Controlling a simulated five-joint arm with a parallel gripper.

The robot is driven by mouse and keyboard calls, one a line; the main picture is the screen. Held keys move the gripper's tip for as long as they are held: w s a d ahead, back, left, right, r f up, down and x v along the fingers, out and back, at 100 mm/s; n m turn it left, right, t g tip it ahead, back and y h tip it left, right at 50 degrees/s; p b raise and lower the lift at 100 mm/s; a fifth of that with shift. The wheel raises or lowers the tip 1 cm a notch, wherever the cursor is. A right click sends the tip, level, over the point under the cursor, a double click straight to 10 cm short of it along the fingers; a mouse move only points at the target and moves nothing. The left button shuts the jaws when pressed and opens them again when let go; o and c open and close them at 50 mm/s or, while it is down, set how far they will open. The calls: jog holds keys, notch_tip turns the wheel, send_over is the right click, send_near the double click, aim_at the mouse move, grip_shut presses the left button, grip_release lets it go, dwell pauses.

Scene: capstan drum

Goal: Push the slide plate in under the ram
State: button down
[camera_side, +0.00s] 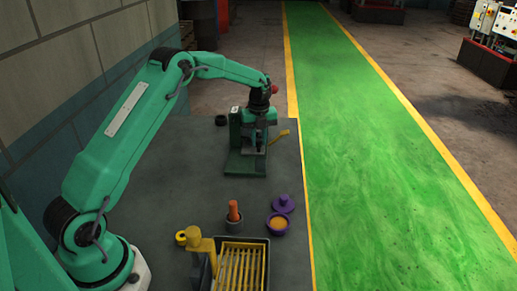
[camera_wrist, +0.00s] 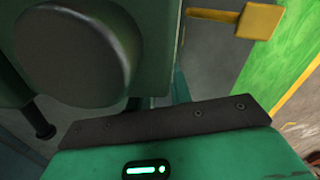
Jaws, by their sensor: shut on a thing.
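The green press (camera_side: 236,135) stands on the dark table at its far end, with a green base. Its green body also shows in the wrist view (camera_wrist: 155,45), with a large dark round part (camera_wrist: 72,55) at upper left. A yellow lever (camera_side: 279,136) sticks out to the right of the press; its end shows at the top of the wrist view (camera_wrist: 235,18). My gripper (camera_side: 257,147) points down at the press, low over its base, shut on what seems to be the slide plate. The plate, the ram and the fingertips are too hidden or small to make out clearly.
A grey cup with an orange-handled tool (camera_side: 234,213), a purple bowl (camera_side: 278,224), a purple lid (camera_side: 284,204), a yellow ring (camera_side: 181,238) and a slatted yellow tray (camera_side: 241,265) stand nearer. A dark ring (camera_side: 221,120) lies left of the press. The table between is clear.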

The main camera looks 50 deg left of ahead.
jog(key=shift+w+a, duration=0.2)
jog(key=shift+w, duration=0.05)
jog(key=c, duration=1.3)
grip_release()
jog(key=shift+o, duration=0.2)
jog(key=shift+s+r, duration=0.1)
jog(key=shift+r, duration=0.05)
jog(key=shift+r, duration=3.8)
